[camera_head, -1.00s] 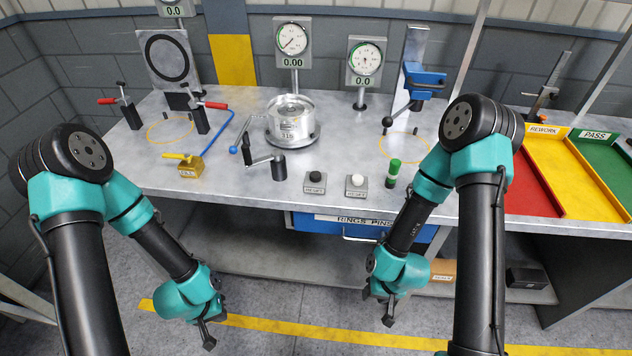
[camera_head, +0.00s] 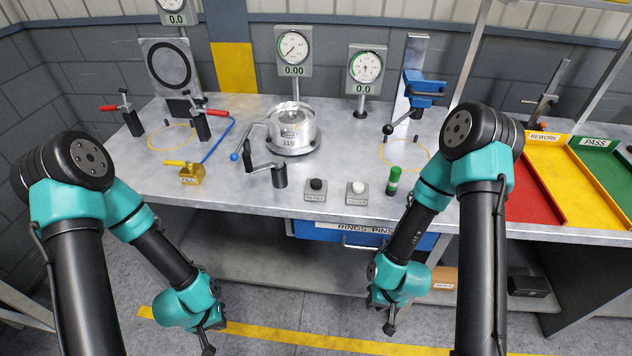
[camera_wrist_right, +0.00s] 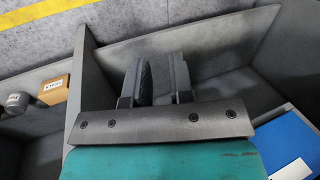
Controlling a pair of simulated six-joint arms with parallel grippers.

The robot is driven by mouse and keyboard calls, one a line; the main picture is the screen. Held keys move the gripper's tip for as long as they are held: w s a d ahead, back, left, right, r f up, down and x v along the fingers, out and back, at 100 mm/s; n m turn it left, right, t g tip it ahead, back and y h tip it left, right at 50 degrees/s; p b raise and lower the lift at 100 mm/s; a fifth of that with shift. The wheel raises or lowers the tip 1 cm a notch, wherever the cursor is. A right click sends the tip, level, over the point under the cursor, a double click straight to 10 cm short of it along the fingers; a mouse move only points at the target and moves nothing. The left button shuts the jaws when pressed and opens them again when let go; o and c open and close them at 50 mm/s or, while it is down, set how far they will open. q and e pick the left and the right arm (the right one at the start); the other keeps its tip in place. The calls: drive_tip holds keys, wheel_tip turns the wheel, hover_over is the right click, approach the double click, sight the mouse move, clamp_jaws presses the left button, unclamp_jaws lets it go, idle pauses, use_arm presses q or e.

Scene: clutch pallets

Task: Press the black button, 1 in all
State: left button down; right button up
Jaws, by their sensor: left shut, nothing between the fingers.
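The black button (camera_head: 316,184) sits on a small grey box (camera_head: 315,197) near the bench's front edge. A white button (camera_head: 357,187) on a similar box stands just right of it. My left gripper (camera_head: 208,346) hangs shut and empty low in front of the bench, below and left of the black button. My right gripper (camera_head: 389,326) hangs below the bench front, right of the black button. The buttons are not in that view.
A green-capped cylinder (camera_head: 393,181) stands right of the white button. A crank handle (camera_head: 270,172) and a yellow block (camera_head: 190,175) are to the left. A blue drawer (camera_head: 325,228) is below the bench top (camera_head: 235,195). Coloured trays (camera_head: 560,170) lie right.

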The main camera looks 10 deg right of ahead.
clamp_jaws()
idle(1.4)
